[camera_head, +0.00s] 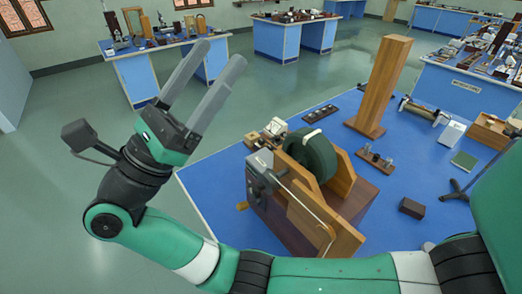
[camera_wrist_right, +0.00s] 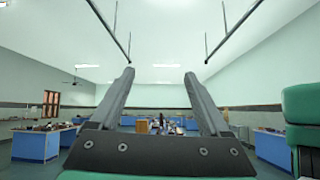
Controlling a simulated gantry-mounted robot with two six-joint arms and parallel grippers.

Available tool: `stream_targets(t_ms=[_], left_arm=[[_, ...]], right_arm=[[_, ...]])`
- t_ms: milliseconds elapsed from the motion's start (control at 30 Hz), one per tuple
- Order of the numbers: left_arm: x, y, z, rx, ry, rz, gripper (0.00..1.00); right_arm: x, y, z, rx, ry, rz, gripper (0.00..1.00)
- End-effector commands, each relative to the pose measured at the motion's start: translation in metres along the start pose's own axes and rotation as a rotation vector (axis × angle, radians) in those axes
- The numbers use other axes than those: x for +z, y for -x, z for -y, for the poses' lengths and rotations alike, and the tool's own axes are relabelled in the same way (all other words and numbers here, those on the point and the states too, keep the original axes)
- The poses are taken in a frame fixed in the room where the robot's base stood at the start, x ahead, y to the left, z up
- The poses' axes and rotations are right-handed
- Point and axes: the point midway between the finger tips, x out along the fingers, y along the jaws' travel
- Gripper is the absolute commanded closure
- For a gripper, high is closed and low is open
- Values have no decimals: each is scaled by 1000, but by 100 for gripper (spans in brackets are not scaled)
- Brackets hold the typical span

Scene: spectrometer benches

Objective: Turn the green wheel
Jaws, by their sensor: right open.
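The green wheel (camera_head: 316,153) is a dark green drum held upright between wooden supports on a brown wooden base (camera_head: 358,201), on the blue bench. A metal crank arm (camera_head: 310,208) and a grey bracket show at its near side. My right gripper (camera_head: 214,62) is up and to the left of the wheel, apart from it, pointing away toward the far benches. Its two grey fingers are spread and empty. In the right wrist view the same open fingers (camera_wrist_right: 160,78) frame the far room, and the wheel does not show there. My left gripper is not in view.
A tall wooden post (camera_head: 381,88) stands behind the wheel. A small wooden stand (camera_head: 375,159), a dark block (camera_head: 412,208) and a green book (camera_head: 464,160) lie to the right. My green arm crosses the front. Open floor lies left of the bench.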

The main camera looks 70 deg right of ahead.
Motion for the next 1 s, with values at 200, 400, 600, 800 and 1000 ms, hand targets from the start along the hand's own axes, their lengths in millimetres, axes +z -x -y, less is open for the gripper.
stream_targets(t_ms=[200, 400, 600, 800, 1000], left_arm=[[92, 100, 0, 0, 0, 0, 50], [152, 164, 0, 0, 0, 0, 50], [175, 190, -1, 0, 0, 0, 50], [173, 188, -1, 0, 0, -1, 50], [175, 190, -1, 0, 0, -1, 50]], right_arm=[[-145, 124, -3, -15, 23, -188, 20], [-233, 206, 0, -29, 64, -285, 20], [-266, 241, 2, -35, 89, -324, 20], [-266, 240, 2, -35, 93, -329, 20], [-273, 224, 3, -37, 92, -330, 20]])
